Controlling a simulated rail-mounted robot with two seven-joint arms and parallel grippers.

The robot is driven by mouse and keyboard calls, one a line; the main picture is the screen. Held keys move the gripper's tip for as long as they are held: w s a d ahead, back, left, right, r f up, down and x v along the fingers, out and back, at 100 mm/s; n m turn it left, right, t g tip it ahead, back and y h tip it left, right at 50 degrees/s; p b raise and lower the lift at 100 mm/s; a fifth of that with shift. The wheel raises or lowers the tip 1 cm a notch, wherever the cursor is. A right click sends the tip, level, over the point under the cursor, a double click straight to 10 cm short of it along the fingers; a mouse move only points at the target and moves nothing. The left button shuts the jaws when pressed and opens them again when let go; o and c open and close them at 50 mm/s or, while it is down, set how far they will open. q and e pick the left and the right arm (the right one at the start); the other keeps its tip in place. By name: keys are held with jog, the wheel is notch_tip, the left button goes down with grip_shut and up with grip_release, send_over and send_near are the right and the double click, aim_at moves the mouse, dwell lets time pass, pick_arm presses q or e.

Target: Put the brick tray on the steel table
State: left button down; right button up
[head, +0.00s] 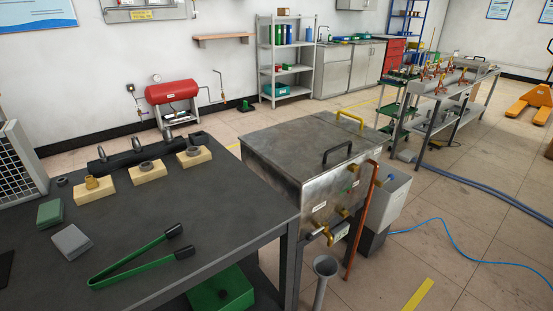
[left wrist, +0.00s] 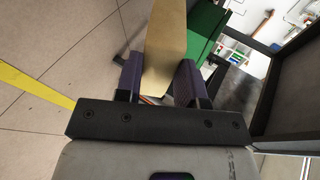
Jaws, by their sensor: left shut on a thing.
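My left gripper (left wrist: 158,82) shows only in the left wrist view. Its two purple-padded fingers are shut on a tan, brick-like block, which I take for the brick tray (left wrist: 166,38). The block points away from the wrist, and its far end is cut off by the frame. In the head view a dark grey, metal-looking table (head: 200,222) fills the left front; I cannot tell for sure that it is the steel table. Three cream bricks (head: 147,172) with metal fittings on them stand on it. My right gripper is in neither view.
Green-handled tongs (head: 130,262), a green block (head: 50,213) and a grey block (head: 72,241) lie on the dark table. A steel tank (head: 310,150) stands close to its right. A green box (head: 222,290) is low beneath it; green also shows beside the held block.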

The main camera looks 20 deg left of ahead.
pick_arm(q)
jog(key=s+d+r+m+t+h, duration=0.1)
jog(key=s+d+r+m+h, duration=0.1)
jog(key=s+r+m, duration=0.15)
jog(key=w+d+r+m+t+h+p, duration=0.1)
jog(key=w+d+r+h+p, duration=0.15)
jog(key=w+r, duration=0.45)
jog(key=w+d+r+m+h+p, duration=0.1)
jog(key=w+d+r+p, duration=0.15)
jog(key=r, duration=0.85)
jog(key=w+d+r+m+t+h+p, duration=0.1)
jog(key=w+d+r+m+p, duration=0.15)
jog(key=w+r, duration=0.5)
jog(key=w+r+p, duration=0.4)
jog(key=r, duration=0.9)
jog(key=w+a+r+p, duration=0.1)
jog(key=w+r+p, duration=0.3)
jog(key=r, duration=0.8)
jog(key=w+r+p, duration=0.4)
jog(key=r, duration=0.9)
notch_tip(320, 180, up, 38)
jog(key=p, duration=3.7)
jog(key=shift+w+a+f+h, duration=0.2)
jog(key=shift+f+h, duration=0.05)
jog(key=shift+h, duration=0.2)
